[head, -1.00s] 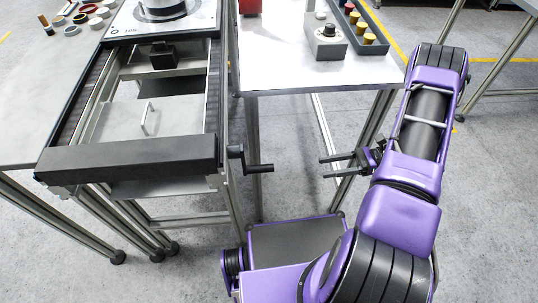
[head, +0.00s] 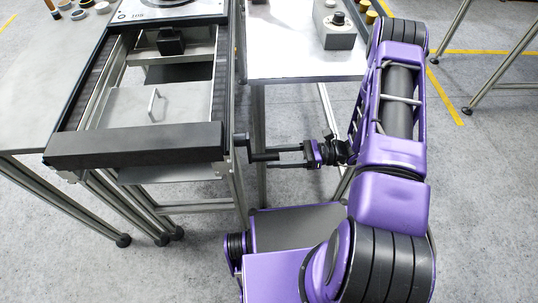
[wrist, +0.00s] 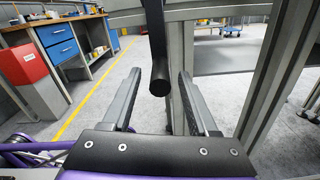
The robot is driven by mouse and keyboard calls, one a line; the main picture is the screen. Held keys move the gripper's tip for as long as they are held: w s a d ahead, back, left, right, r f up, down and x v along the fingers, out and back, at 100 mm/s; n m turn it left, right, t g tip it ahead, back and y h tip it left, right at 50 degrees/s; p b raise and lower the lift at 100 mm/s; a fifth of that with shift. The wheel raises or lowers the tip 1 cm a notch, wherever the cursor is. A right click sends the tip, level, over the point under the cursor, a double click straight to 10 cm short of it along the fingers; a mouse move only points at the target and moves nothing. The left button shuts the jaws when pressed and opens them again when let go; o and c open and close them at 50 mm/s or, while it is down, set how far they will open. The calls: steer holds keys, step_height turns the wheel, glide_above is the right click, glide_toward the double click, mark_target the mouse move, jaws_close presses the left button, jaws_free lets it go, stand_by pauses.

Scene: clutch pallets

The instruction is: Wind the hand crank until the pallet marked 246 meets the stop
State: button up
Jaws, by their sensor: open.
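The hand crank (head: 242,143) is on the right side of the conveyor's front end, its dark handle (head: 262,155) pointing right. My gripper (head: 278,156) is open with its fingertips at the handle's free end. In the wrist view the handle (wrist: 160,79) shows end-on between the two open fingers (wrist: 160,100), apart from both. A light pallet (head: 200,9) with a round part on it sits at the far end of the conveyor, cut by the top edge. Its marking looks like 108, too small to be sure. A black block (head: 172,41), perhaps the stop, stands in front of it.
A black bar (head: 135,146) closes the conveyor's front. A white side table (head: 300,65) with a grey box (head: 334,32) stands to the right, behind my arm. A grey table (head: 40,90) stands at left. Metal legs (head: 232,195) are below the crank.

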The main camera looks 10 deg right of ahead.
steer(key=shift+a, duration=1.05)
jaws_close()
stand_by(0.7)
